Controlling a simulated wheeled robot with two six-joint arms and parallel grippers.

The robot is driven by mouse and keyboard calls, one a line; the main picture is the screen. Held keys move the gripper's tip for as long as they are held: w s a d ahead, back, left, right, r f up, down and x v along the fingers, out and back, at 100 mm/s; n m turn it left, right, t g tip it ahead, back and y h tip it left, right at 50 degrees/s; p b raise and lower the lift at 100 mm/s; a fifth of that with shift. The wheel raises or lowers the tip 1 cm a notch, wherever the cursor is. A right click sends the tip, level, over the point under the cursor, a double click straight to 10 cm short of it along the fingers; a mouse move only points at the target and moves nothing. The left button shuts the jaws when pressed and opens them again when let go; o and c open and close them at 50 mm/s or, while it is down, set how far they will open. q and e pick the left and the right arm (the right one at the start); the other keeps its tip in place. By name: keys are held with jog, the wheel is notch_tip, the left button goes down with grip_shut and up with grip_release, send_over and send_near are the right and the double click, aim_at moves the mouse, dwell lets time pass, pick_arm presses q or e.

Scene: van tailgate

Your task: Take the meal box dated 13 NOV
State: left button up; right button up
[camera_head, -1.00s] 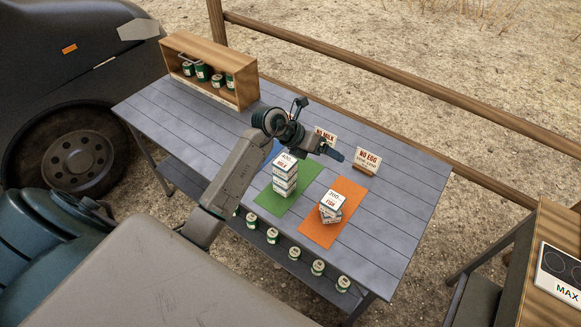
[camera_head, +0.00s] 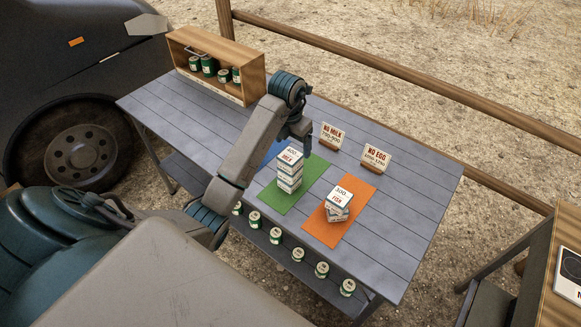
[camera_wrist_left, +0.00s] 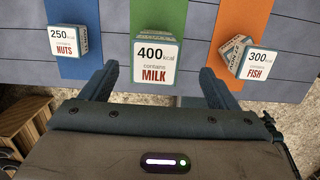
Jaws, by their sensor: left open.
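A stack of white meal boxes (camera_head: 290,172) stands on the green mat. Its top box (camera_wrist_left: 155,60) reads 400 kcal, contains MILK in the left wrist view. A shorter, uneven stack (camera_head: 338,203) stands on the orange mat; its top box (camera_wrist_left: 256,60) reads 300 kcal, FISH. A box (camera_wrist_left: 68,43) reading 250 kcal, apparently NUTS, is on the blue mat, hidden by my arm in the head view. My left gripper (camera_head: 304,146) is open and empty, pointing down beside the milk stack's top, fingers either side of the MILK label in the wrist view.
Signs NO MILK (camera_head: 332,135) and NO EGG (camera_head: 375,158) stand behind the mats. A wooden crate (camera_head: 255,82) with green cans is at the table's far left. More cans (camera_head: 298,254) stand on the lower shelf. The table's right side (camera_head: 415,205) is clear.

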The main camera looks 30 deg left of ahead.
aim_at(290, 155)
pick_arm(q)
jog(key=shift+f+b, duration=0.3)
jog(key=shift+f, duration=0.3)
jog(key=shift+s+a+f+b, duration=0.15)
jog(key=shift+a+f+b, duration=0.05)
jog(key=shift+f+b, duration=0.7)
jog(key=shift+a+f+p, duration=0.1)
jog(key=shift+f+p, duration=0.65)
jog(key=shift+f, duration=0.7)
jog(key=c, duration=1)
jog(key=shift+c, duration=0.7)
pick_arm(e)
jog(key=shift+w+f, duration=0.1)
jog(key=shift+f, duration=0.65)
jog(key=shift+d, duration=0.1)
